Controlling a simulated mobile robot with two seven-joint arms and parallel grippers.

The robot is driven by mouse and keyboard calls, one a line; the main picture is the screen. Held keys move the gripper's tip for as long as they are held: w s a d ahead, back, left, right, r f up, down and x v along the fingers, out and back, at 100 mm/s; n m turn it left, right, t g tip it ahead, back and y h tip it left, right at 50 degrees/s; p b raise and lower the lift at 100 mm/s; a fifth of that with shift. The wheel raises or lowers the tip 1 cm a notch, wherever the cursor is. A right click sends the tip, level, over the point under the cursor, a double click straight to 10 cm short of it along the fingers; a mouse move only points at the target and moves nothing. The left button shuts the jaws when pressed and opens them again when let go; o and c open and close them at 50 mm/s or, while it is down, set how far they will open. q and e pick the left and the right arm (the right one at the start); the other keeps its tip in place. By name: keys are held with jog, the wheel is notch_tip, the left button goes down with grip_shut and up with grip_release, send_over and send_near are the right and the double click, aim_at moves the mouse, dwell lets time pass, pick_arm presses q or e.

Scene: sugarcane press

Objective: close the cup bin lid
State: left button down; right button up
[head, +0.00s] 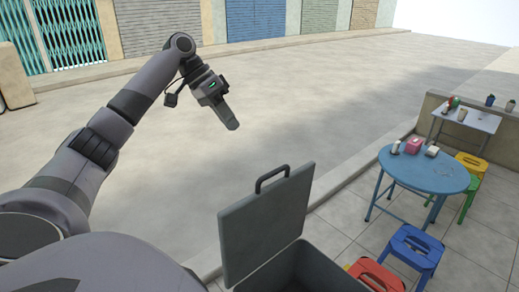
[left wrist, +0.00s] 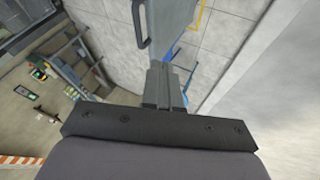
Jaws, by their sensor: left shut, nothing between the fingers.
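The cup bin (head: 300,268) is grey and stands at the bottom centre of the head view. Its grey lid (head: 262,228) stands up, open, with a dark handle (head: 272,178) on its top edge. The lid also shows in the left wrist view (left wrist: 172,18), with its handle (left wrist: 138,25) at the left side. My left gripper (head: 233,124) is shut and empty, above and left of the lid and apart from it in the head view. Its fingers also show in the left wrist view (left wrist: 165,88). My right gripper is in neither view. The bin's inside is mostly hidden.
A round blue table (head: 425,175) with small items stands at the right. A blue stool (head: 414,250), a red stool (head: 376,274) and a yellow stool (head: 470,165) are near it. A side table (head: 470,119) stands by a low wall. The street behind is clear.

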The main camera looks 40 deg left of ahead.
pick_arm(q)
jog(key=w+d+f, duration=0.2)
jog(key=d+f, duration=0.6)
jog(key=f, duration=0.1)
jog(key=shift+w+d, duration=0.15)
jog(key=shift+w, duration=0.15)
dwell(0.3)
